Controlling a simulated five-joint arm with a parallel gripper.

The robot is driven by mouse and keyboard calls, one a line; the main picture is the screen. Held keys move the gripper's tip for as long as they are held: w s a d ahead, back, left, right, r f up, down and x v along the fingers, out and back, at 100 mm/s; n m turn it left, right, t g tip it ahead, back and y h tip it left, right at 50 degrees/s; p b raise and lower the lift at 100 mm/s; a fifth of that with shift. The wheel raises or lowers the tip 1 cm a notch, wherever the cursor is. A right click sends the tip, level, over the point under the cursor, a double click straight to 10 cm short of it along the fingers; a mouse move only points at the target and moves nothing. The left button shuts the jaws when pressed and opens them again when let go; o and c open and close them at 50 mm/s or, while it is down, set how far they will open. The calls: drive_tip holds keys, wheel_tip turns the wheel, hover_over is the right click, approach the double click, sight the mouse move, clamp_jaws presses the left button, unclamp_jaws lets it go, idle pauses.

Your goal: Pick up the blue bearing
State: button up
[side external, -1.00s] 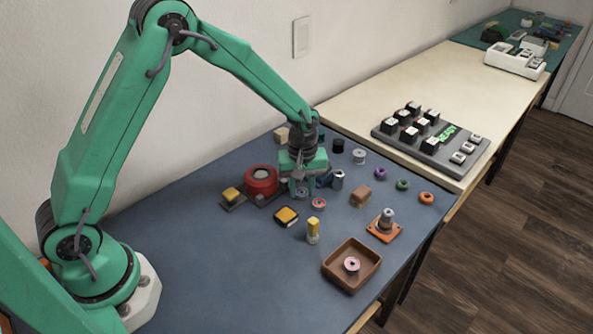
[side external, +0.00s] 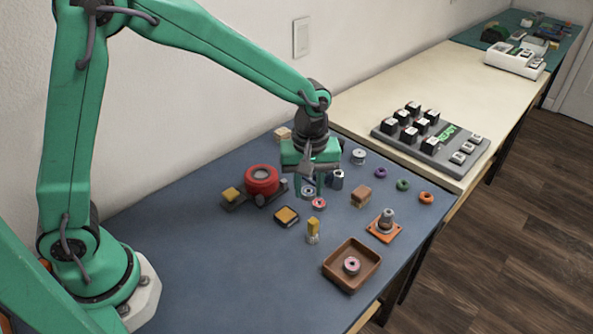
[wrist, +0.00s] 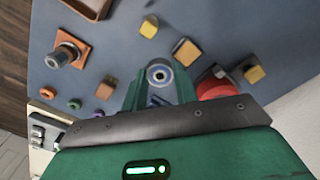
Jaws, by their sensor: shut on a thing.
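Whether the bearing is clear of the mat is hard to tell. A pink-red bearing (side external: 319,203) lies just in front of it.
A red round part (side external: 262,180) on a dark base stands left. A yellow-topped post (side external: 313,230), a brown tray (side external: 334,280) with a pink bearing and an orange-based peg (side external: 386,222) stand in front. Coloured rings lie right. The mat's left front is clear.

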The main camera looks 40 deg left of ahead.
drive_tip(key=shift+s+d+r, duration=0.7)
drive_tip(key=shift+s+d, duration=0.05)
drive_tip(key=shift+d, duration=0.2)
drive_tip(key=a+n, duration=0.2)
drive_tip(key=a, duration=0.3)
drive_tip(key=w+a+n, duration=0.1)
drive_tip(key=a, duration=0.5)
drive_tip(key=a+n, duration=0.2)
drive_tip(key=a, duration=0.4)
drive_tip(key=shift+w+r+n, duration=0.25)
drive_tip(key=shift+w+n, duration=0.05)
drive_tip(key=shift+w, duration=0.1)
drive_tip(key=shift+a, duration=0.6)
drive_tip(key=shift+f, duration=0.1)
drive_tip(key=shift+f, duration=1.85)
drive_tip(key=shift+f, duration=0.1)
drive_tip(key=shift+f, duration=0.45)
